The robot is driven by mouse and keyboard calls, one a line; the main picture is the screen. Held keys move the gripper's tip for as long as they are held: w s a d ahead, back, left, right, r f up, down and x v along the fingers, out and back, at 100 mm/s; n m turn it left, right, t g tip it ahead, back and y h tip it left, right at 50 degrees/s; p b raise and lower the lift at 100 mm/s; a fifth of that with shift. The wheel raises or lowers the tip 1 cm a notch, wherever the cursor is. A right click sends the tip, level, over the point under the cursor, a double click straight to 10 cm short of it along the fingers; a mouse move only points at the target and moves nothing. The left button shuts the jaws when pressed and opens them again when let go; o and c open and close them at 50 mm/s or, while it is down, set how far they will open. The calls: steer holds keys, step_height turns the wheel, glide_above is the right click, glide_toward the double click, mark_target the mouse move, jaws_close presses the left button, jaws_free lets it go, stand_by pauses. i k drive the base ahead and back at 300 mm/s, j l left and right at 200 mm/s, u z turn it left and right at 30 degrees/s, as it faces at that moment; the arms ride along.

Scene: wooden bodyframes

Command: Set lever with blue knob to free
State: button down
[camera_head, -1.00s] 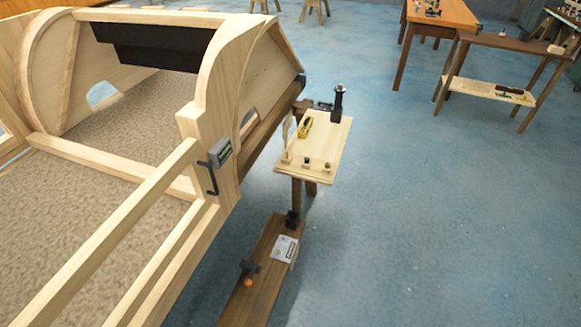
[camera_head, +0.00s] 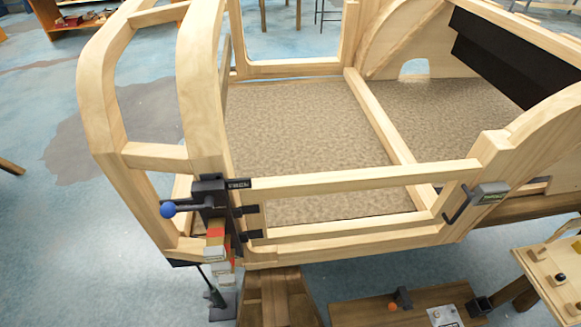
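The lever's blue knob (camera_head: 168,210) shows at the left of the head view. It sticks out to the left from a black lever mechanism (camera_head: 209,193) on the wooden frame post. A small dark label (camera_head: 238,184) with light lettering, which looks like "PACK", sits just right of the mechanism. The word "free" is not readable anywhere in view. My gripper is not in view.
The wooden bodyframe (camera_head: 340,183) fills the middle, with a grey latch (camera_head: 490,192) at its right. Below are a low plank with an orange knob (camera_head: 392,306) and a small wooden table (camera_head: 549,262). Blue floor at left is open.

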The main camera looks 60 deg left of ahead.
mark_target(168, 209)
steer(key=u, duration=1.85)
